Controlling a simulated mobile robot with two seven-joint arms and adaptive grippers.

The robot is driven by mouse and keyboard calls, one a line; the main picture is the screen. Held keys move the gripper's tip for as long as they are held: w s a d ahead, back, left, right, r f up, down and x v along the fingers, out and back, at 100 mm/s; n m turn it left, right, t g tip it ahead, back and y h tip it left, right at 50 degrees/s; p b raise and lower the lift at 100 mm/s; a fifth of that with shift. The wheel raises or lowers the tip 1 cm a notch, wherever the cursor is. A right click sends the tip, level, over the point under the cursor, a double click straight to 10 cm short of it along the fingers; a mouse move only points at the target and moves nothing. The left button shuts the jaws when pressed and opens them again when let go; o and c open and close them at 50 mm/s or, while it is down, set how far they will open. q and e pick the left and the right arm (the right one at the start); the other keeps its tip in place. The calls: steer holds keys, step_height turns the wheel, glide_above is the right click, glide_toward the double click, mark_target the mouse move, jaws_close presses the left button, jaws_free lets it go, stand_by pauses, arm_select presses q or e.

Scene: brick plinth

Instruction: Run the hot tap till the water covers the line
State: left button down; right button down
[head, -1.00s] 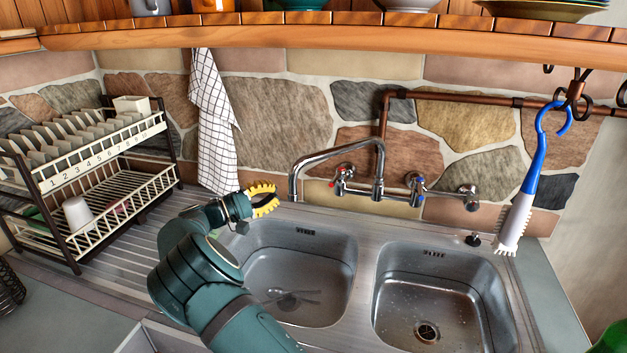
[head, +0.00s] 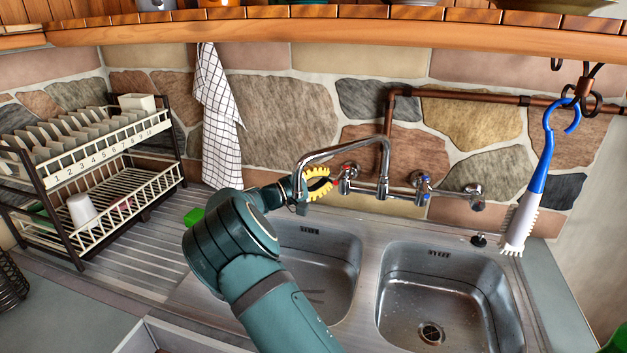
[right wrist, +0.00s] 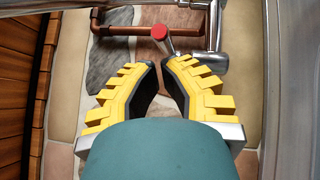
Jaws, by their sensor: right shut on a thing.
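The hot tap (head: 347,176), marked red, is at the left of the chrome mixer on the stone wall. Its red cap (right wrist: 160,32) shows just beyond my fingertips in the right wrist view. My right gripper (head: 330,182), with yellow-ribbed fingers, is at this tap, shut on its handle; it also fills the right wrist view (right wrist: 160,66). The chrome spout (head: 335,148) arches left over the left basin (head: 335,262). My arm covers much of that basin. My left gripper is out of view.
The blue-marked tap (head: 421,182) is right of the spout's base. The right basin (head: 450,290) looks empty. A green sponge (head: 193,216) lies by the drainer. A dish rack (head: 95,190) stands left, a blue brush (head: 540,165) hangs right, and a wooden shelf (head: 330,35) runs overhead.

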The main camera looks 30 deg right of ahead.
steer(key=shift+s+d, duration=0.1)
steer(key=shift+s, duration=0.05)
steer(key=w+a+f+p, duration=0.1)
steer(key=w+a+f, duration=0.1)
steer(key=a, duration=1)
steer(key=shift+w, duration=0.15)
stand_by(0.6)
steer(key=shift+d, duration=0.1)
stand_by(0.6)
